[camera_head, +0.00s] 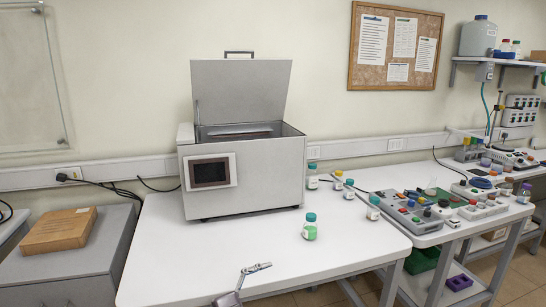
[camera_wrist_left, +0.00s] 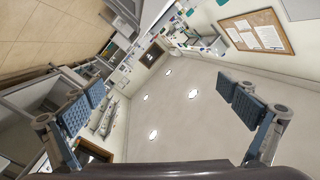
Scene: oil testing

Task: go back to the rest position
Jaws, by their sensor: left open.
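My left gripper (camera_wrist_left: 165,108) is open and empty in the left wrist view, with its two blue-grey padded fingers wide apart. In the head view a part of a gripper (camera_head: 256,268), which looks like my left one, shows at the bottom edge in front of the white table (camera_head: 170,270). It touches nothing that I can see there. My right gripper is not in view.
A box-shaped machine (camera_head: 250,170) with its lid raised stands on the table. A green-filled bottle (camera_head: 310,228) and several other bottles stand to its right. A control box (camera_head: 412,212) stands on the right table. The white table's front is clear.

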